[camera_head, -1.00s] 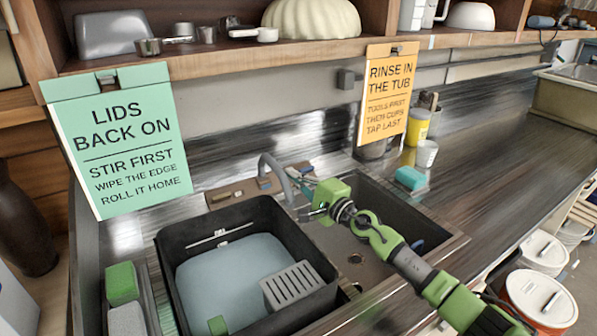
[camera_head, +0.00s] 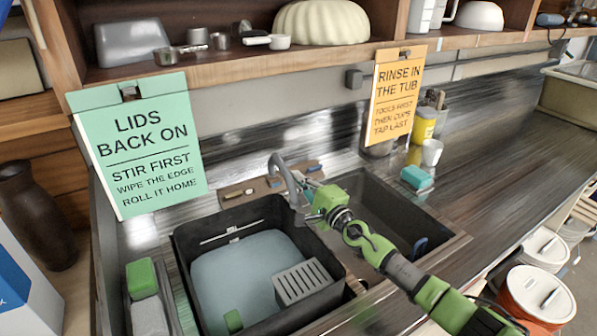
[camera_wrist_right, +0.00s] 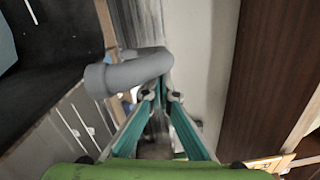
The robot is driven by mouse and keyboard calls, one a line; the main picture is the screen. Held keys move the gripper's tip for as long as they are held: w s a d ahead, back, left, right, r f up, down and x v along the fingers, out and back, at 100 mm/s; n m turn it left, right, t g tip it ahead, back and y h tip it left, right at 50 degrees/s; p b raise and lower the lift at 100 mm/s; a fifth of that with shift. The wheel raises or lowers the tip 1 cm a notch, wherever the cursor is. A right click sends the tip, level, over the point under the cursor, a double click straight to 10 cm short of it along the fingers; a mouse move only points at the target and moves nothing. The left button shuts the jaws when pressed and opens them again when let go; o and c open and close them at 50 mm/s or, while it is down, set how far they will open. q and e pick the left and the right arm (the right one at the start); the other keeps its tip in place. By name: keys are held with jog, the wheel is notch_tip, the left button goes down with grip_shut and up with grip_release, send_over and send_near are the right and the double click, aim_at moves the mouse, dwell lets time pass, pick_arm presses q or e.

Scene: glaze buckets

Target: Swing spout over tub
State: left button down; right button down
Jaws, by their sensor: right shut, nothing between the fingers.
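The grey curved spout (camera_head: 284,172) rises behind the sink in the head view. Its outlet end hangs near the back right corner of the black tub (camera_head: 188,262), by the tub's right rim. My right gripper (camera_head: 305,192) is just right of the spout, shut and empty. In the right wrist view the spout (camera_wrist_right: 140,70) crosses just ahead of the fingertips (camera_wrist_right: 162,95), its outlet facing left; whether they touch I cannot tell. The dark tub (camera_wrist_right: 50,65) shows at the left there. My left gripper is not in view.
The tub holds pale water and a grey slotted piece (camera_head: 302,283). The open sink basin (camera_head: 372,205) lies under my right arm. A teal sponge (camera_head: 417,177), white cup (camera_head: 431,152) and yellow container (camera_head: 422,126) stand to the right. A shelf (camera_head: 240,60) overhangs the back.

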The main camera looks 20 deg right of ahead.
aim_at(289, 183)
jog(key=a, duration=0.1)
jog(key=a+p, duration=0.2)
jog(key=shift+s+a+r, duration=0.2)
jog(key=shift+a+r, duration=0.1)
jog(key=shift+a, duration=0.1)
jog(key=shift+w+a+f+h+p, duration=0.15)
jog(key=shift+a+p, duration=0.35)
jog(key=shift+a, duration=0.5)
jog(key=shift+w+a+f+h+p, duration=0.1)
jog(key=shift+w+a+h+p, duration=0.1)
jog(key=shift+a+p, duration=0.55)
jog(key=shift+a, duration=0.25)
